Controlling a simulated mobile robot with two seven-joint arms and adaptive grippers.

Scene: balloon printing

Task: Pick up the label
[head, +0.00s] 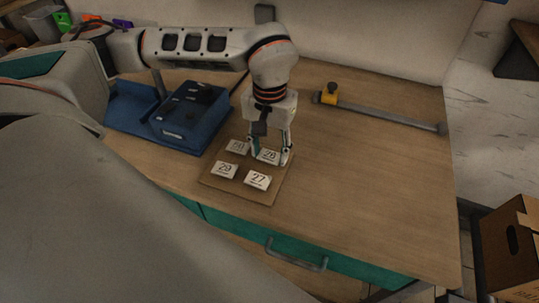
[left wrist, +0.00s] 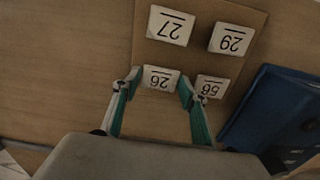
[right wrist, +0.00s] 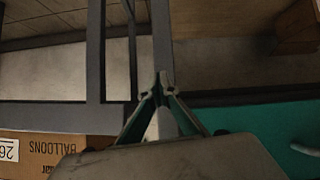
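Several white number labels lie on a brown board (head: 246,190) on the table. The label 26 (left wrist: 160,79) lies between the fingers of my left gripper (left wrist: 157,78), which is open around it. The same label shows in the head view (head: 268,157) under the gripper (head: 270,156). The label 27 (head: 257,180), the label 29 (head: 224,170) and a fourth label (head: 237,147) lie beside it, the fourth reading 56 or similar. My right gripper (right wrist: 163,78) shows only in its own wrist view, away from the labels, with its fingertips together and nothing visible between them.
A blue device (head: 190,117) on a blue base stands left of the board. A grey bar with a yellow block (head: 329,94) lies at the back right. The table's right side is clear. A cardboard box (head: 510,250) stands on the floor at right; a BALLOONS box (right wrist: 60,149) shows in the right wrist view.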

